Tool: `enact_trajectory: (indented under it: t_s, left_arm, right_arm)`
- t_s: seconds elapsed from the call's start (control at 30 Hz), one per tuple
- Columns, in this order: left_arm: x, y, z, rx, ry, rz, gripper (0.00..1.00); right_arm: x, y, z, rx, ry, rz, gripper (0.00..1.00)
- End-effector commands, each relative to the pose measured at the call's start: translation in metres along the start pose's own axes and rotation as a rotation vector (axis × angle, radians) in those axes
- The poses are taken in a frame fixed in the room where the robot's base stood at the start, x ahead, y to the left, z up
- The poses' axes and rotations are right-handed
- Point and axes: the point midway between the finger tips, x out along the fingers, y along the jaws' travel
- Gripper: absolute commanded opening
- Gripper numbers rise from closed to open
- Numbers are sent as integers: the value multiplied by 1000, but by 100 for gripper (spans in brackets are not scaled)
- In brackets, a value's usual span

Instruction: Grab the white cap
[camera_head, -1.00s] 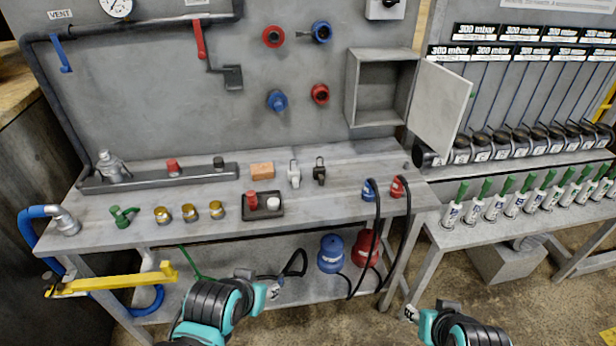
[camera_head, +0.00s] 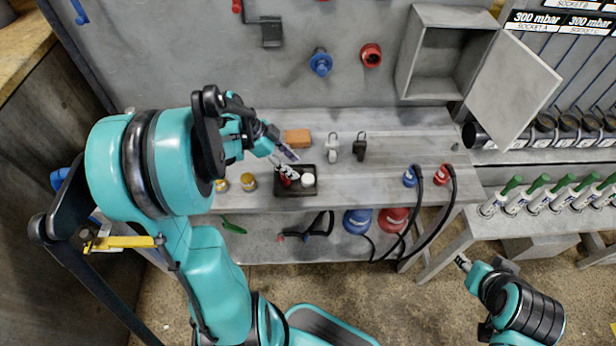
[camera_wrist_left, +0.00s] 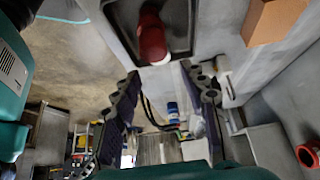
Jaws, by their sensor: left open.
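The white cap (camera_head: 308,180) stands in the right part of a small black tray (camera_head: 296,193) on the bench. A red cap (camera_head: 287,174) is beside it on the left, partly covered by my left gripper (camera_head: 287,160). My left gripper is open and empty, above the tray's back left, close to the red cap. In the left wrist view its two fingers (camera_wrist_left: 158,82) are spread apart, with the tray (camera_wrist_left: 178,54) and the red cap (camera_wrist_left: 152,42) beyond them. I cannot pick out the white cap surely there. My right gripper (camera_head: 464,263) is low at the right, its fingers unclear.
An orange-brown block (camera_head: 297,138), a grey padlock (camera_head: 333,150) and a black padlock (camera_head: 359,148) lie behind the tray. Brass pieces (camera_head: 249,182) stand left of it. Blue and red hose plugs (camera_head: 410,176) are to the right. An open cabinet door (camera_head: 512,88) juts out above.

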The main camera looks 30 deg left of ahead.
Motion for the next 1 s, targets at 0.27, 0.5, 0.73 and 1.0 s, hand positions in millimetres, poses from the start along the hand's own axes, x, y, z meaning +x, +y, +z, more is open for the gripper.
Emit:
enact_trajectory:
  t_s: [0.27, 0.5, 0.73, 1.0]
  left_arm:
    - [31, 0, 1, 3, 0, 0, 43]
    - [68, 1, 0, 4, -1, 1, 43]
    - [73, 1, -1, 1, -1, -1, 43]
    - [73, 1, -1, 1, -1, -1, 17]
  right_arm:
    - [12, 0, 8, 0, 0, 0, 40]
    - [28, 0, 20, 0, 0, 0, 40]
    - [28, 0, 20, 0, 0, 0, 40]
    - [28, 0, 20, 0, 0, 0, 40]
